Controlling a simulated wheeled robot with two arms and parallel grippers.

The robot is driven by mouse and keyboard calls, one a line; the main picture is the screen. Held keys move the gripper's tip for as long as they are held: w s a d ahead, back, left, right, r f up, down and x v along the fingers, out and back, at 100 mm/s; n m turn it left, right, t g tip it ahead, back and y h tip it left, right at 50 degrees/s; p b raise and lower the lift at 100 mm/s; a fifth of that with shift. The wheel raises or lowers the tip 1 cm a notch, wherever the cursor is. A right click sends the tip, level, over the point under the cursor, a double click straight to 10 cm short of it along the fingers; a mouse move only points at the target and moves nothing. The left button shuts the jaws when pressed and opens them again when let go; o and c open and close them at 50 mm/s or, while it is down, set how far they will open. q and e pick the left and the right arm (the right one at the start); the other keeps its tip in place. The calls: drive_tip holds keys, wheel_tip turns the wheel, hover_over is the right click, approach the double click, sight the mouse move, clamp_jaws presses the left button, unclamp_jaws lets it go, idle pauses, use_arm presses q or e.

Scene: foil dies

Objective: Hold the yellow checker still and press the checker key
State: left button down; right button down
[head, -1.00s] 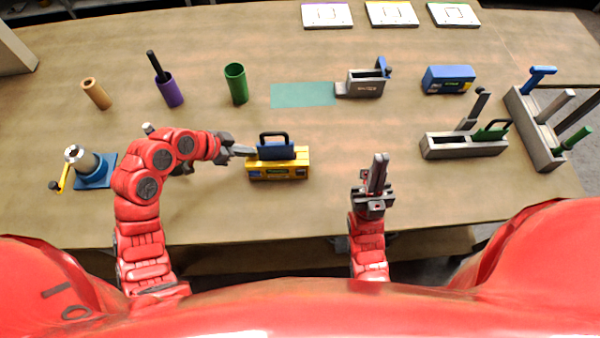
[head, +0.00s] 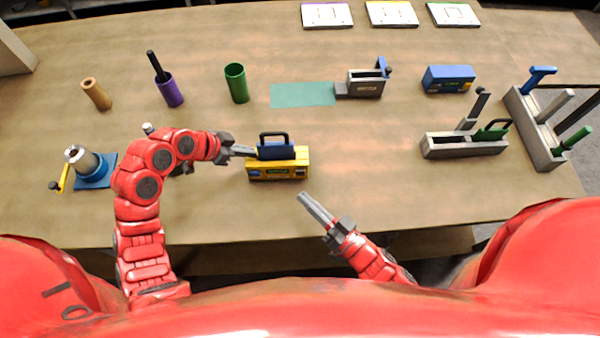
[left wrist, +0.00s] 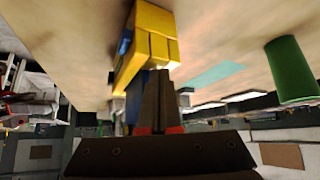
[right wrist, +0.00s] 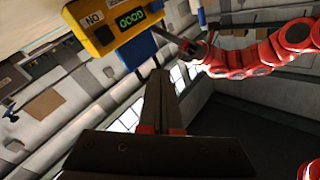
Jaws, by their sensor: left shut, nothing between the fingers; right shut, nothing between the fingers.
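The yellow checker (head: 278,171) stands on the table in the head view, with a blue block with a black handle (head: 275,149) on top. Its front carries a green display and small bluish patches; I cannot tell which is the key. In the right wrist view the checker (right wrist: 103,40) shows a "NO" label and a lit green display (right wrist: 130,18). My left gripper (head: 248,152) is shut and empty at the checker's left end; contact is unclear. Its fingers also show in the left wrist view (left wrist: 157,85). My right gripper (head: 305,199) is shut and empty, in front of the checker, apart from it.
A teal mat (head: 303,95) and a grey fixture (head: 367,84) lie behind. A green tube (head: 237,84) stands back left, a blue crank device (head: 92,170) far left. A grey tray (head: 463,147) is at right. The table between checker and tray is clear.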

drive_tip(key=s+f, duration=0.1)
drive_tip(key=f+m+g+h, duration=0.1)
drive_tip(key=f, duration=0.1)
drive_tip(key=s+f+g, duration=0.1)
drive_tip(key=f, duration=0.1)
drive_tip(key=shift+s+a+f+h, duration=0.1)
drive_tip(key=shift+s+a+h, duration=0.1)
drive_tip(key=shift+s+h, duration=0.15)
drive_tip(key=shift+w+f, duration=0.1)
drive_tip(key=shift+f, duration=0.05)
drive_tip(key=shift+w+d, duration=0.1)
drive_tip(key=shift+w, duration=4.1)
drive_tip(key=shift+w, duration=0.15)
drive_tip(key=shift+w, duration=0.3)
